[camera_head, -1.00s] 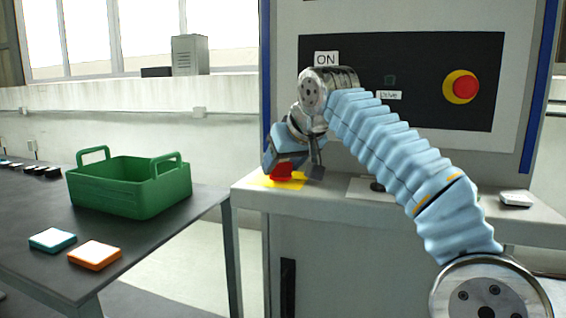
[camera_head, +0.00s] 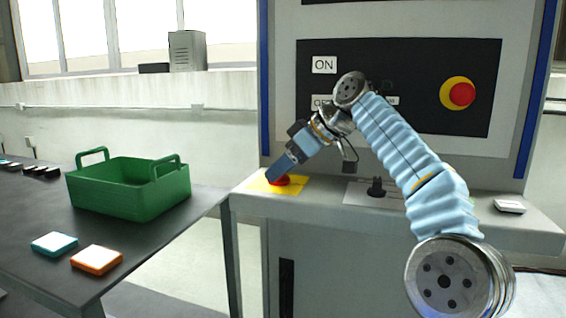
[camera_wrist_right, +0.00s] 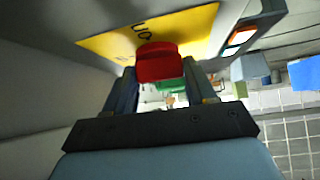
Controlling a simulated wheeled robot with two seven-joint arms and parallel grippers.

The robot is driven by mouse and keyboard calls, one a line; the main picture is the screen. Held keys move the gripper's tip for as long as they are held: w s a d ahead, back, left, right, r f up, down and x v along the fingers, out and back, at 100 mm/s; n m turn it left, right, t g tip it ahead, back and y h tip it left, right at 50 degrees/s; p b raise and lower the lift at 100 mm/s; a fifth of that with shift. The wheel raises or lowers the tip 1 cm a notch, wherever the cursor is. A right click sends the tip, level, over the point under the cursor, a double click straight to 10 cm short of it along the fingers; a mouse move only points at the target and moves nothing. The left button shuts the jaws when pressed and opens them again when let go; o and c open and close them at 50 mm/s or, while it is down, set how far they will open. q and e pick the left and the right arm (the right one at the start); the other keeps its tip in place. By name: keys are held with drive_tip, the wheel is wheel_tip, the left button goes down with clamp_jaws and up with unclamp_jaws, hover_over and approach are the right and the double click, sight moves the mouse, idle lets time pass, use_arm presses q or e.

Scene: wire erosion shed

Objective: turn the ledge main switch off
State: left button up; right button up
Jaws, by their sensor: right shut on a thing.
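The ledge main switch shows as a red handle (camera_head: 279,180) on a yellow plate (camera_head: 297,186) at the left end of the grey ledge. My right gripper (camera_head: 278,176) reaches down to it from the upper right and is shut on the red handle. In the right wrist view the red handle (camera_wrist_right: 159,62) sits between the two fingers, in front of the yellow plate (camera_wrist_right: 190,30) with dark lettering. The lettering is only partly legible. My left gripper is in neither view.
A black knob (camera_head: 376,188) on a pale plate stands further right on the ledge, with a white-topped box (camera_head: 509,206) beyond it. A red emergency button (camera_head: 461,95) is on the black panel above. A green crate (camera_head: 130,188) stands on the dark table at left.

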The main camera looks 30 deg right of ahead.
drive_tip(key=shift+d+n+g+y, duration=0.1)
drive_tip(key=shift+n+g+y, duration=0.2)
drive_tip(key=shift+n, duration=0.3)
drive_tip(key=o, duration=1)
drive_tip(key=shift+o, duration=0.2)
